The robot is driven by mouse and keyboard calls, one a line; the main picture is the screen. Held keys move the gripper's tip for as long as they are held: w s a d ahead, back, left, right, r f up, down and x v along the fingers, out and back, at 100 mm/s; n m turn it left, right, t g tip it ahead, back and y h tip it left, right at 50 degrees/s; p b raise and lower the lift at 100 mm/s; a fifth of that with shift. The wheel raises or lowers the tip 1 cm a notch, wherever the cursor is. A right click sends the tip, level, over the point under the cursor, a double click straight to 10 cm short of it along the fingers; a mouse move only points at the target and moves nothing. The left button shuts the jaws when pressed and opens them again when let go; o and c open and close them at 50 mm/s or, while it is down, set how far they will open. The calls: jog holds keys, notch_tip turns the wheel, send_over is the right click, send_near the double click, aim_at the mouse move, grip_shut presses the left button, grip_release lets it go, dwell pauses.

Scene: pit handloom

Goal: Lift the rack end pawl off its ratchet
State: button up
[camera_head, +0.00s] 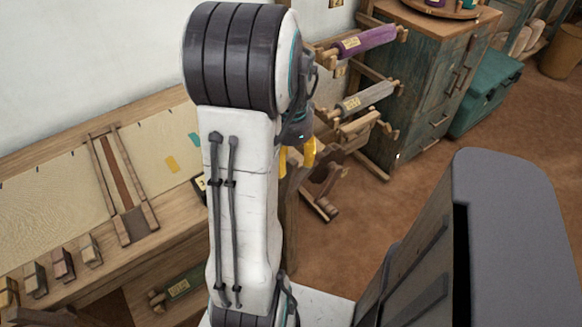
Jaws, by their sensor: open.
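My gripper (296,158) shows just right of my upright white arm, with yellow fingertips pointing down. It is open, and no object is visible between the fingers. Beyond it stands a wooden rack (371,158) holding a purple roll (370,41) above and a grey roll (366,97) below, both with yellow labels. A bare wooden bar (358,126) lies under the grey roll, close to the gripper's right. I cannot make out the pawl or its ratchet; my arm and gripper cover the rack's near left side.
A wooden bench (160,252) with pale cloth, a wooden frame (122,186) and several small blocks fills the left. A green roll (186,284) lies below it. A weathered cabinet (436,85) and teal chest (486,92) stand behind the rack. Brown floor is open at centre right.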

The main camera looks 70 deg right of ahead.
jog(key=shift+f, duration=1.25)
jog(key=shift+o, duration=0.2)
grip_shut()
